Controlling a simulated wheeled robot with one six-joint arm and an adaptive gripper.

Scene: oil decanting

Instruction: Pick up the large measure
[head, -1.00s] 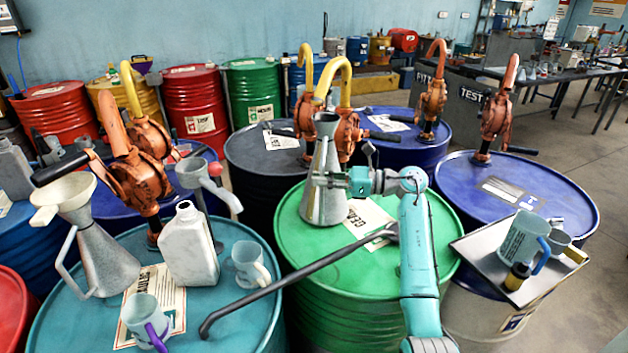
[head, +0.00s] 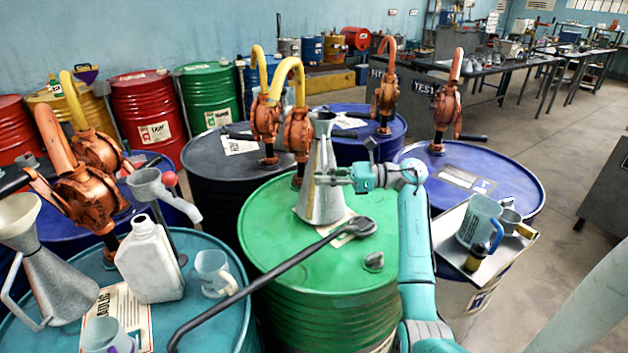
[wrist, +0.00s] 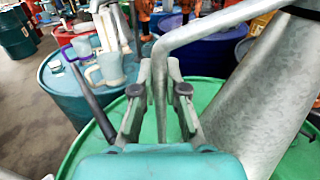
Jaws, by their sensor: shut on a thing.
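The large measure (head: 322,185) is a tall grey galvanised cone with a narrow neck and a flared mouth. It is upright over the green drum (head: 270,250); I cannot tell whether its base touches the lid. My gripper (head: 335,176) is at its right side in the head view. In the wrist view my gripper (wrist: 160,95) is shut on the measure's bent handle (wrist: 158,70), which passes between the fingers. The cone body (wrist: 255,95) stands to the right there, its mouth out of frame.
A long dark bar (head: 270,283) lies across the green and teal drums. Orange hand pumps (head: 297,130) stand behind the measure. A tray (head: 450,240) with a mug (head: 480,222) sits at the right. A funnel, a white jug (head: 150,262) and mugs crowd the teal drum (head: 225,320).

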